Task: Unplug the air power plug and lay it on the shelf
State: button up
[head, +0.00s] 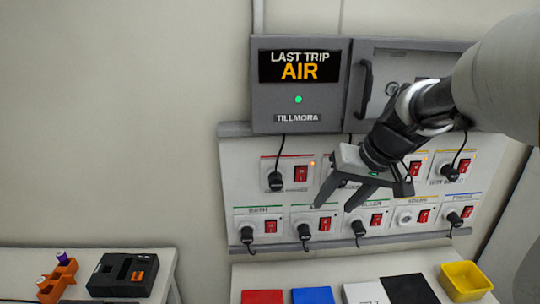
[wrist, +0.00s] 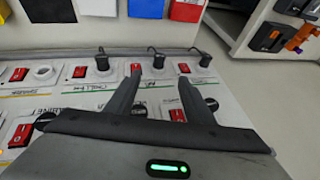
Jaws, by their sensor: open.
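The air plug (head: 304,232) is a black plug with a cord, seated in the green-striped socket of the panel's lower row. It also shows in the wrist view (wrist: 158,60), beyond and between my fingertips in the picture. My gripper (head: 333,207) is open and empty in front of the panel, up and right of the plug in the head view. The wrist view shows both its fingers (wrist: 160,70) spread. A white shelf-like surface (head: 420,262) lies below the panel; a narrow grey ledge (head: 380,240) runs along the panel's lower edge.
Neighbouring plugs sit close by: bath (head: 247,234) left, chiller (head: 358,228) right. Each socket has a red switch (head: 325,223). Red (head: 262,297) and blue (head: 312,296) items and a yellow bin (head: 465,281) are below. A sign box (head: 298,100) reads "LAST TRIP AIR".

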aim_at(310, 237)
jog(key=b+x, duration=0.2)
jog(key=x, duration=1.5)
jog(key=shift+f, duration=0.15)
jog(key=c, duration=1.1)
jog(key=shift+s, duration=0.1)
jog(key=shift+c, duration=0.3)
jog(key=shift+s+b, duration=0.4)
jog(key=shift+s, duration=0.2)
jog(key=shift+s, duration=0.2)
jog(key=shift+s+b, duration=0.35)
jog(key=shift+s, duration=0.05)
